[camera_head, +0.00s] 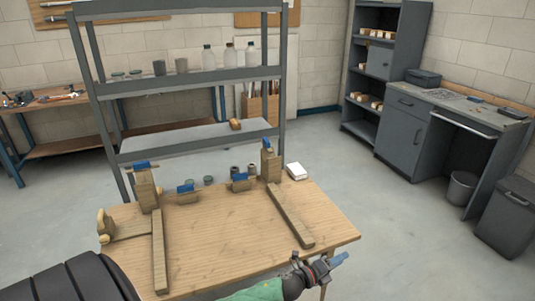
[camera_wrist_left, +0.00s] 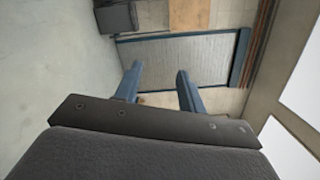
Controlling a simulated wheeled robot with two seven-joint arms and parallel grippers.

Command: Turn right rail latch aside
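On the wooden table (camera_head: 225,235) a left rail (camera_head: 160,250) and a right rail (camera_head: 290,215) run front to back. A wooden post (camera_head: 271,165) with a small blue piece (camera_head: 267,144) on top stands at the far end of the right rail. I cannot tell whether this piece is the right rail latch or how it is turned. My left gripper (camera_head: 340,259) is over the table's front right edge, well apart from the post. In the left wrist view its two blue fingers (camera_wrist_left: 160,84) are apart with nothing between them. My right gripper is not in view.
A left post (camera_head: 146,190) and two low blue-topped blocks (camera_head: 187,195) (camera_head: 240,183) stand along the table's back. A white block (camera_head: 297,171) is at the back right corner. A grey shelf (camera_head: 190,80) rises behind. The table's middle is clear.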

